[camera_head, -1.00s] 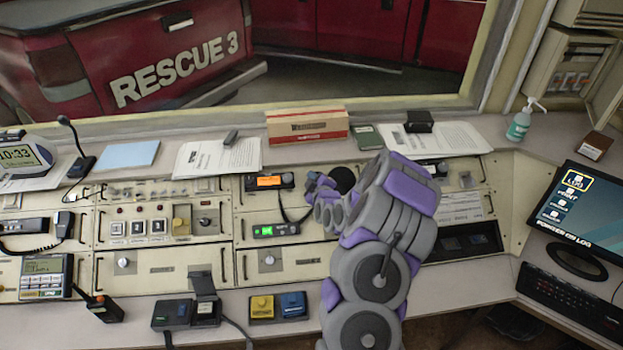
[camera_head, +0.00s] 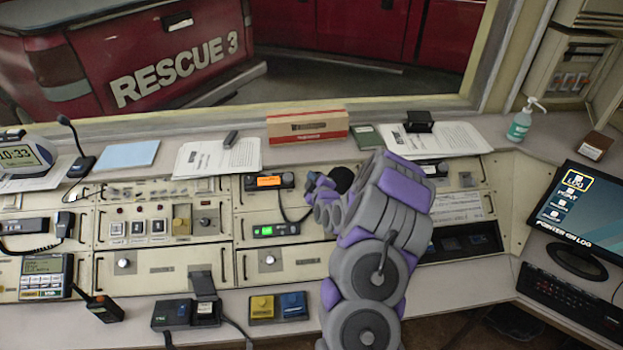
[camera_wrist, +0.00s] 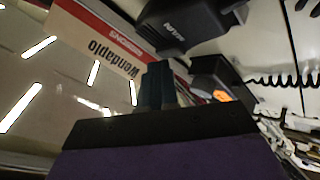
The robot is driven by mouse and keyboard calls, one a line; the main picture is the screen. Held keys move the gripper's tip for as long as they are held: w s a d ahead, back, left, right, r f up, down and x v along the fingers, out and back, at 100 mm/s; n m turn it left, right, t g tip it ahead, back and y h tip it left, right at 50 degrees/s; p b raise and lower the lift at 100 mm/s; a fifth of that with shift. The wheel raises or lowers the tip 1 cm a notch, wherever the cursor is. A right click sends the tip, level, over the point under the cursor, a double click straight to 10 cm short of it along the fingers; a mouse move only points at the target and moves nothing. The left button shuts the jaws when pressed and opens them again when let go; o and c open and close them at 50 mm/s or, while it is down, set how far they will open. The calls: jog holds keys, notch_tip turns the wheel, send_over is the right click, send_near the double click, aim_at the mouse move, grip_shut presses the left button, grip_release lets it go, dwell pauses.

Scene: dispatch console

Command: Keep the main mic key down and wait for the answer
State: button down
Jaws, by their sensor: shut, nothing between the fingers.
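My gripper (camera_wrist: 157,88) is shut and empty in the wrist view, its dark fingers pointing toward a black block (camera_wrist: 180,25) with small pale lettering that may read MAIN. Whether the fingertips touch it I cannot tell. The main mic key itself cannot be picked out for certain.
A brown carton (camera_head: 307,125) stands behind my wrist. Radios with an orange display (camera_head: 269,181) and a green display (camera_head: 276,230) are to the left. A yellow and blue key pad (camera_head: 278,318) is at the front edge. A monitor (camera_head: 592,212) stands at right.

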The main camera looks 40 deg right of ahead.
jog(key=shift+w+d+f, duration=0.1)
jog(key=shift+w+f, duration=0.05)
jog(key=shift+f, duration=0.15)
dwell(0.4)
dwell(2.3)
jog(key=shift+s+a+r+p, duration=0.2)
jog(key=shift+s+r+p, duration=0.15)
jog(key=shift+r, duration=0.35)
jog(key=shift+r, duration=0.1)
jog(key=shift+s+a+r+p, duration=0.25)
jog(key=shift+s+r, duration=0.15)
jog(key=shift+r, duration=0.25)
jog(key=shift+s+a+r+p, duration=0.15)
jog(key=shift+s+a+r, duration=0.2)
jog(key=shift+r, duration=0.35)
jog(key=shift+s+a+r+p, duration=0.2)
jog(key=shift+s+r, duration=0.25)
jog(key=shift+r, duration=0.2)
jog(key=shift+d, duration=0.1)
